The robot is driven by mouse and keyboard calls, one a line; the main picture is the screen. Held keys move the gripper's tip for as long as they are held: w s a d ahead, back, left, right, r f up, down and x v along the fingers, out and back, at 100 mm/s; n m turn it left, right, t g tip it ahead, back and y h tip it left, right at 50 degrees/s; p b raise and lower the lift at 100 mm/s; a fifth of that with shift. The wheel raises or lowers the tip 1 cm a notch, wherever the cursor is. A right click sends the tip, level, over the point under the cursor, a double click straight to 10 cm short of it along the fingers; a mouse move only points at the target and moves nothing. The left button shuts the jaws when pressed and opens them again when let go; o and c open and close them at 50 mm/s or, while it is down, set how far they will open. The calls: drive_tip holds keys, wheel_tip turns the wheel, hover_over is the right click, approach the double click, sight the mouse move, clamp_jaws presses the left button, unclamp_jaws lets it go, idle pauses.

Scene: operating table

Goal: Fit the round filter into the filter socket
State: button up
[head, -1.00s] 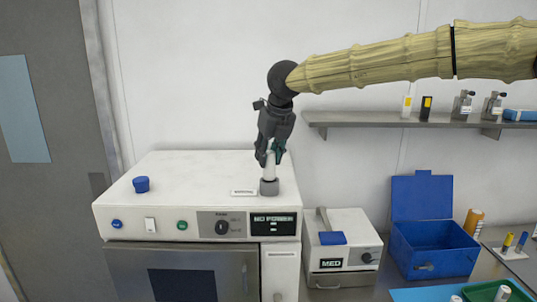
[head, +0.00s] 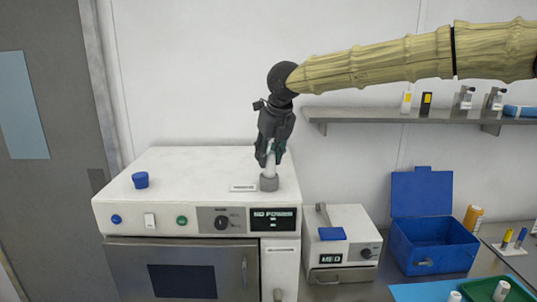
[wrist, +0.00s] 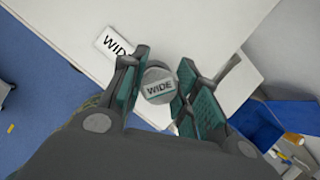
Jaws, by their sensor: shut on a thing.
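The round filter (head: 270,166) is a narrow white cylinder, upright between the fingers of my gripper (head: 269,155). Its lower end meets the grey round filter socket (head: 269,183) on top of the white cabinet, near the front right corner. How deep it sits in the socket I cannot tell. In the wrist view the filter shows a grey round face (wrist: 158,85) marked WIDE, between the green-padded fingers of my gripper (wrist: 160,98). The socket is mostly hidden there.
A small WIDE label (wrist: 113,42) lies beside the socket. A blue round knob (head: 141,180) stands at the left of the cabinet top (head: 190,170). Right of the cabinet are a white MED box (head: 345,240) and an open blue box (head: 430,240). A shelf (head: 400,115) hangs behind.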

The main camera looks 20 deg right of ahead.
drive_tip(key=shift+f, duration=0.75)
idle(0.3)
drive_tip(key=o, duration=1.1)
drive_tip(key=shift+r, duration=0.1)
